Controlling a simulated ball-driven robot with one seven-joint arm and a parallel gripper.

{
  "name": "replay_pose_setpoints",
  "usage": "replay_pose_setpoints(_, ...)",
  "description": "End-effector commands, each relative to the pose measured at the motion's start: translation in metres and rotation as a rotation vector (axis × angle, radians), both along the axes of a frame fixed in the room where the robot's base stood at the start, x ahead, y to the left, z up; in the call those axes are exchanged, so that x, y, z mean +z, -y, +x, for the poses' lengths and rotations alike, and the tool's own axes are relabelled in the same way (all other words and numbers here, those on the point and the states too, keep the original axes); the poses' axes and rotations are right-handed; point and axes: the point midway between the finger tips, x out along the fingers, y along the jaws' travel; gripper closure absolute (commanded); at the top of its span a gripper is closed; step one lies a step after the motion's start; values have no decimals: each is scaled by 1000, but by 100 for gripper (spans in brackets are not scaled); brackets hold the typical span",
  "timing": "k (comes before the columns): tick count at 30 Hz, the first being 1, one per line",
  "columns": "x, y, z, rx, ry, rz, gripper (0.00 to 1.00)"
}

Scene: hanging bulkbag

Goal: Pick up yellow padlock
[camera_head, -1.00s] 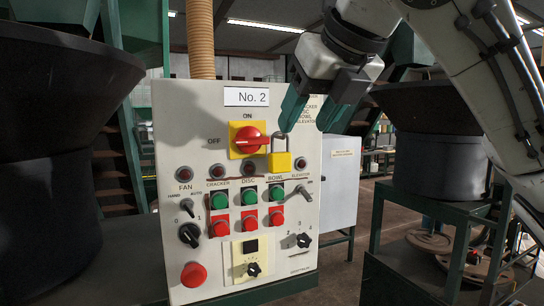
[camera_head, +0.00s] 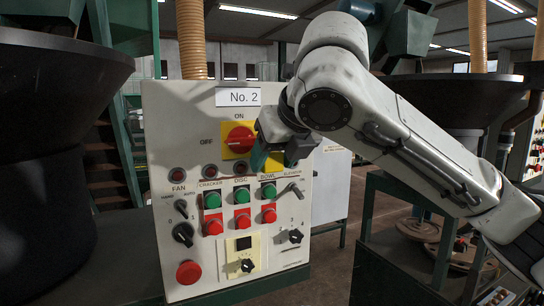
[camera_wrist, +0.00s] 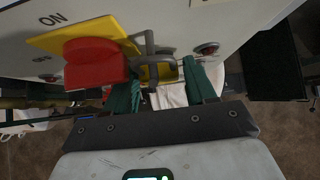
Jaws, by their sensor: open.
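The yellow padlock (camera_wrist: 158,71) hangs by its grey shackle at the red rotary switch (camera_head: 240,138) on the control panel. In the wrist view the red switch knob (camera_wrist: 96,64) is just left of the padlock. My gripper (camera_head: 272,160) is at the panel, over the padlock's place. Its green fingers are apart in the wrist view (camera_wrist: 160,88), one on each side of the padlock body. I cannot tell whether they touch it.
The panel (camera_head: 155,125) carries green buttons (camera_head: 240,197), red buttons (camera_head: 242,219) and a lever switch (camera_head: 290,190) just below my gripper. A large dark bowl (camera_head: 50,90) stands at the left. A green stand (camera_head: 400,255) is at the right.

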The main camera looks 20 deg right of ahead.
Motion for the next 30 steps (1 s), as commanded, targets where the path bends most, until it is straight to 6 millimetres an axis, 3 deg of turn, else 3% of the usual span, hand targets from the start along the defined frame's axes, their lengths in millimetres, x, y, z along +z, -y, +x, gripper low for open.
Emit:
replay_pose_setpoints(4, 0, 0, 0, 0, 0, 0, 45)
replay_pose_setpoints(17, 0, 0, 0, 0, 0, 0, 86)
replay_pose_setpoints(30, 8, 0, -8, 0, 3, 0, 86)
